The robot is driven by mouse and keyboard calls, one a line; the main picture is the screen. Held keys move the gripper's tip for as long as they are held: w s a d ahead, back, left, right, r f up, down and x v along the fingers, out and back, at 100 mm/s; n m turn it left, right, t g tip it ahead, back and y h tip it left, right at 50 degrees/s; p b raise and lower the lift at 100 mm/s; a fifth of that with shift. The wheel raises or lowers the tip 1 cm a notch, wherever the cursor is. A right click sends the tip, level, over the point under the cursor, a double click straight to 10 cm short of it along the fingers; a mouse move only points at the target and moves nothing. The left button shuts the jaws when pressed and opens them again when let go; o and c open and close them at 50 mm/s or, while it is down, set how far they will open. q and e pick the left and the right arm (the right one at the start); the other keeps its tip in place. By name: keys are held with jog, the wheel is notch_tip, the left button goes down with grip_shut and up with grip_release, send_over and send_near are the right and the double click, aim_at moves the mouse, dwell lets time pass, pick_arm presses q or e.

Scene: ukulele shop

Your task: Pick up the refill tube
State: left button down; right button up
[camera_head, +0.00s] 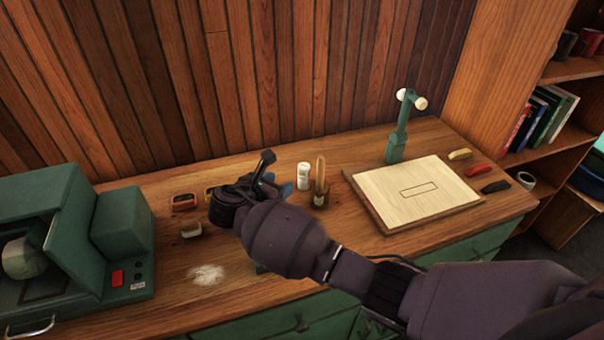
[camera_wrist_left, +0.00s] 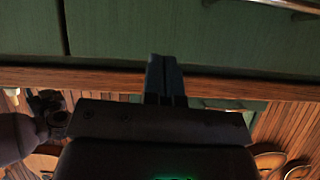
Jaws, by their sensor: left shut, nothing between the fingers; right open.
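A small white upright cylinder (camera_head: 303,176) with faint markings stands on the wooden workbench in the head view. It may be the refill tube, but I cannot tell for sure. My right gripper (camera_head: 274,177) is open over the bench, just left of the cylinder and apart from it. Its wrist and forearm hide part of the bench. A bluish shape (camera_head: 287,189) shows beside its fingers, too small to identify. My left gripper (camera_wrist_left: 164,80) is shut and empty in the left wrist view, in front of the bench edge and green drawers.
A brown holder with a wooden-handled tool (camera_head: 320,190) stands right of the cylinder. A pale board (camera_head: 415,190) and green lamp-like stand (camera_head: 397,145) are further right.

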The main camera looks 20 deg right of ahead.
aim_at(300, 171)
jog(key=x, duration=0.6)
jog(key=shift+w+a, duration=0.1)
jog(key=shift+w, duration=0.05)
jog(key=shift+w+d+f, duration=0.1)
jog(key=shift+w+d, duration=0.35)
jog(key=x, duration=0.4)
jog(key=shift+w, duration=0.1)
jog(key=c, duration=0.8)
